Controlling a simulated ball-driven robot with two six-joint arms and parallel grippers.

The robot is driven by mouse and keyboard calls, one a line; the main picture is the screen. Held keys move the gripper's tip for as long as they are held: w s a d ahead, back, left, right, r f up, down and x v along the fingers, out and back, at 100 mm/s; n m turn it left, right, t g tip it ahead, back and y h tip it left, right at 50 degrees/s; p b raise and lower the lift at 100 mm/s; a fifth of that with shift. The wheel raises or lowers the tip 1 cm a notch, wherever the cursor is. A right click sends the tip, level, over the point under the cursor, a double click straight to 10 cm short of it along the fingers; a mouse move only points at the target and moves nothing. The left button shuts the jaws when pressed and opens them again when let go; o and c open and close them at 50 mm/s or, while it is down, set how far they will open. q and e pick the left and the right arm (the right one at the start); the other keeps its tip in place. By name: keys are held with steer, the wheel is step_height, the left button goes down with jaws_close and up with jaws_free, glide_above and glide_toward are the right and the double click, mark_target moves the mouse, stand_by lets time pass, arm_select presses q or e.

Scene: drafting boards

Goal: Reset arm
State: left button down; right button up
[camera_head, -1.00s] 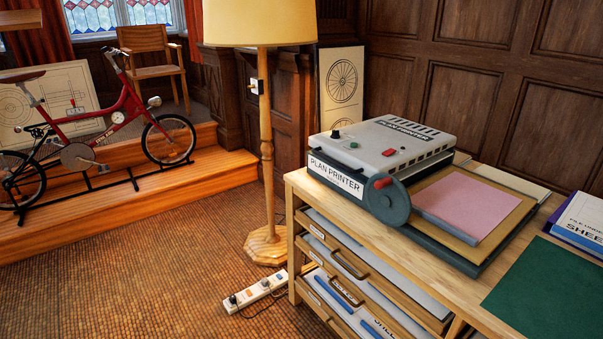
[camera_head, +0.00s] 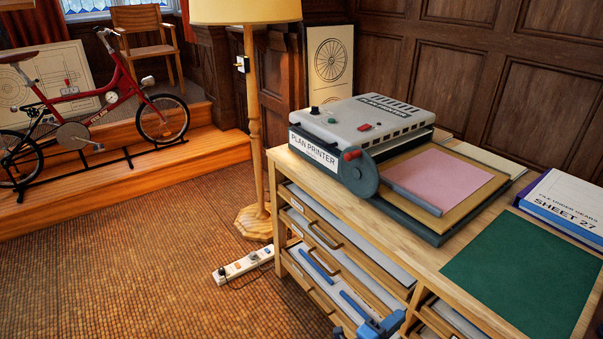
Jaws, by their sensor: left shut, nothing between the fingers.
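My left gripper (camera_head: 382,325) shows as a small blue shape at the bottom edge, in front of the lower drawers of the wooden cabinet (camera_head: 262,172). Its fingers are shut with nothing between them, and most of the arm is out of view. My right gripper is not in view.
On the cabinet top are the plan printer (camera_head: 362,124), a pink sheet (camera_head: 440,178), a green mat (camera_head: 525,270) and a SHEET 27 folder (camera_head: 568,203). A floor lamp (camera_head: 254,110) and power strip (camera_head: 243,265) stand left of it. The brown floor (camera_head: 120,270) is open.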

arm_select(q)
steer(key=s+a+r+n+t+y, duration=0.25)
steer(key=a+n, duration=0.25)
steer(key=a, duration=0.4)
steer(key=s+a+r+n+t+y, duration=0.1)
steer(key=s+a+n+t, duration=0.15)
steer(key=a+n, duration=0.45)
steer(key=s+a+r+n+t+y, duration=0.1)
steer(key=s+a+n+t+y, duration=0.2)
steer(key=a, duration=0.7)
steer(key=s+a+n+g+y, duration=0.2)
steer(key=s+a+n+y, duration=0.8)
steer(key=s+a, duration=0.65)
step_height(320, 180, up, 19)
steer(key=w+a+h+p, duration=0.1)
steer(key=p, duration=1.8)
steer(key=shift+w+a+r+n, duration=0.2)
steer(key=shift+a+n, duration=0.05)
steer(key=shift+n, duration=0.15)
